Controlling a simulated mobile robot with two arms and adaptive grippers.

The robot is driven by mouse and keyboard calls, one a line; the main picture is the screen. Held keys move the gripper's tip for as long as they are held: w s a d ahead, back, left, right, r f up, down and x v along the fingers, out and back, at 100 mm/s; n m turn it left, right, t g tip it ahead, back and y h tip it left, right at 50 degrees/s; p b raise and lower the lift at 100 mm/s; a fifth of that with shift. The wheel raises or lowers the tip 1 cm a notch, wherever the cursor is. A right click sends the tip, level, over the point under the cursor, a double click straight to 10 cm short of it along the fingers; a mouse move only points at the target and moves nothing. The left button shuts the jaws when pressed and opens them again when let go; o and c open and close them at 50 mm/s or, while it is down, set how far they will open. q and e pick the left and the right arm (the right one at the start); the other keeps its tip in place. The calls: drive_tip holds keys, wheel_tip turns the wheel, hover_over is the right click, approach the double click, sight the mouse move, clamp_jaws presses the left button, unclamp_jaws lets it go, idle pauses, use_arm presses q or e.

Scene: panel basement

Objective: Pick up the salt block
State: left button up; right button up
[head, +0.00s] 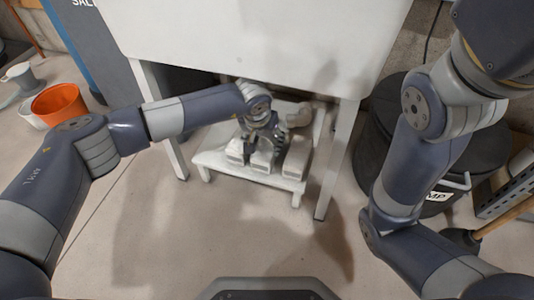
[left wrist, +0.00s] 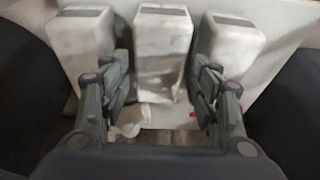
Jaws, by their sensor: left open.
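Three white blocks stand in a row on a low white stool; any of them could be the salt block, and I cannot read their labels. The middle block (head: 262,162) also shows between my fingers in the left wrist view (left wrist: 162,50). The other two are the left block (head: 235,150) and the right block (head: 296,158). My left gripper (head: 262,143) is open, reaching down over the row, with its fingers on either side of the middle block. I cannot tell whether they touch it. My right gripper is out of view.
The low stool (head: 215,166) stands beneath a white table or cabinet (head: 250,35) with legs on both sides. A black bin (head: 375,135) is at the right, near a broom. An orange bucket (head: 60,104) is at the left. The front floor is clear.

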sight(267, 144)
use_arm(q)
drive_tip(key=f, duration=0.1)
drive_tip(key=w+f+b, duration=0.2)
drive_tip(key=shift+d, duration=0.3)
clamp_jaws()
drive_tip(key=shift+r, duration=0.2)
